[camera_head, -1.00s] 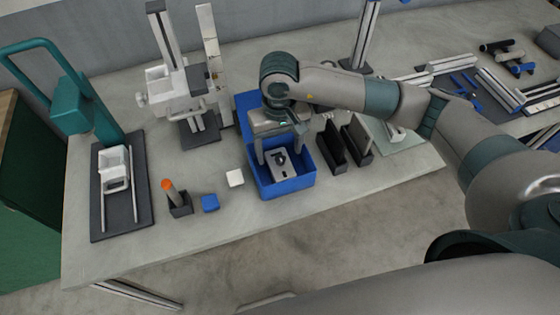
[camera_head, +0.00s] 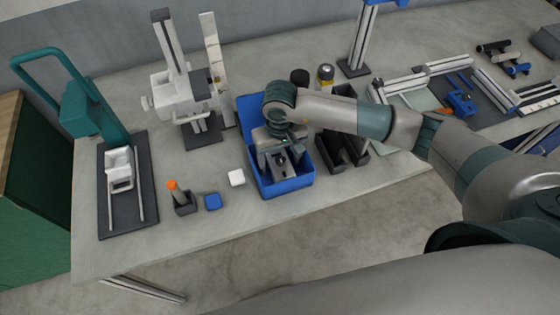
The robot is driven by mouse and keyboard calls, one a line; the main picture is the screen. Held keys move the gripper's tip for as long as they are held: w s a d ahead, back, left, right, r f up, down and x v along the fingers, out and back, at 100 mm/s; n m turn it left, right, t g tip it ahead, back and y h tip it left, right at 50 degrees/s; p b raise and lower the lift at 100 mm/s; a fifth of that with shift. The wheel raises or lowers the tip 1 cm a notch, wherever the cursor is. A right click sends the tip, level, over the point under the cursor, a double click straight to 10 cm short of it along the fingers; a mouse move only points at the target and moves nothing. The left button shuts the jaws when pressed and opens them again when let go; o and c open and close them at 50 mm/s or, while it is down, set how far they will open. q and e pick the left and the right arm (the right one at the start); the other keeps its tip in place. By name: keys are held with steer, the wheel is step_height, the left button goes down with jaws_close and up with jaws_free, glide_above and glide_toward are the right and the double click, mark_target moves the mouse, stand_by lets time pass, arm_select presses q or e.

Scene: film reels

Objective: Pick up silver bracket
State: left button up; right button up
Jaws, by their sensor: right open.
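The silver bracket (camera_head: 280,170) lies in the open blue box (camera_head: 291,184) near the middle of the table. It is a small grey piece with a dark round spot, partly hidden by my right gripper. My right gripper (camera_head: 281,164) points down into the box, with its fingers open around or just above the bracket; I cannot tell whether they touch it. My left gripper is not in view.
Dark bins (camera_head: 342,153) stand just right of the box. A teal press (camera_head: 90,115) stands at far left. The front table strip is clear.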

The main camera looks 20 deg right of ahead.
steer(key=shift+f, duration=0.15)
steer(key=shift+c, duration=0.4)
steer(key=c, duration=1.3)
steer(key=shift+w+r+b, duration=0.1)
steer(key=shift+r+b, duration=0.3)
steer(key=shift+r, duration=0.1)
step_height(320, 180, up, 8)
steer(key=b, duration=0.3)
steer(key=shift+b, duration=0.35)
steer(key=shift+r, duration=0.55)
steer(key=shift+d, duration=0.15)
